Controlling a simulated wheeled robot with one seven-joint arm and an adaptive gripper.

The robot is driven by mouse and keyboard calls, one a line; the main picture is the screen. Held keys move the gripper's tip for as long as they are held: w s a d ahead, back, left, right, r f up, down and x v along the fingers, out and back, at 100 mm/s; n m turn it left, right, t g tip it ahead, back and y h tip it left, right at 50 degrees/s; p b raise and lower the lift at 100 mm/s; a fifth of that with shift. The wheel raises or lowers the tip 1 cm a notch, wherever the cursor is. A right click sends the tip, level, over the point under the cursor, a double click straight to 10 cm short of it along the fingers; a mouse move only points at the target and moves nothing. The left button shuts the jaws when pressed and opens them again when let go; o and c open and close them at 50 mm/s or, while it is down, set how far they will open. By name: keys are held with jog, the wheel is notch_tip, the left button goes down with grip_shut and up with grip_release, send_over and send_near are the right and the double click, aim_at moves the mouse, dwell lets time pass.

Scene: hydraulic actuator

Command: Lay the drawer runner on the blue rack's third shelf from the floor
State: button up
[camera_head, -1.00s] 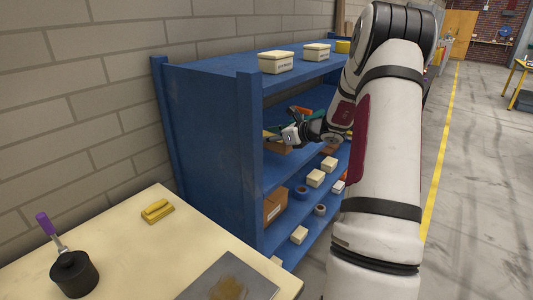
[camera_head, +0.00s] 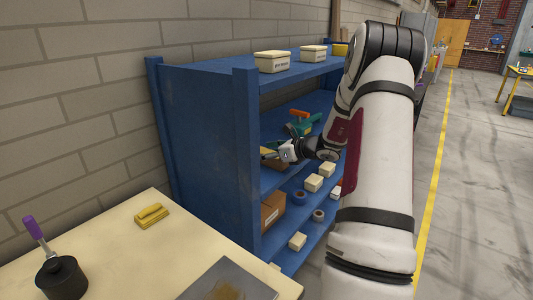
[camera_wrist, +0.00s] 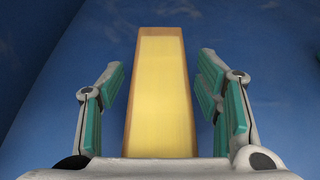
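The drawer runner, seen as a long yellow bar with brown edges (camera_wrist: 160,95), lies between my fingers in the wrist view, with blue surface behind it. My gripper (camera_wrist: 160,90) is open, with a gap between each teal pad and the bar. In the head view my gripper (camera_head: 283,151) is inside the blue rack (camera_head: 205,125), just above the shelf below the top one. A small yellowish end of the bar (camera_head: 267,153) shows beside the rack's front post. The rest of it is hidden there.
A green and orange tool (camera_head: 300,124) lies farther along the same shelf. Cream boxes (camera_head: 271,61) stand on the top shelf. A cardboard box (camera_head: 272,211), tape rolls (camera_head: 299,197) and small boxes sit lower. A cream table (camera_head: 115,245) stands in front.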

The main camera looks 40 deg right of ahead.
jog(key=shift+r, duration=0.1)
jog(key=shift+s+d+r, duration=0.1)
jog(key=shift+s+r, duration=0.05)
jog(key=shift+s, duration=0.1)
jog(key=v, duration=1.1)
jog(key=shift+s+p, duration=0.25)
jog(key=shift+p, duration=0.1)
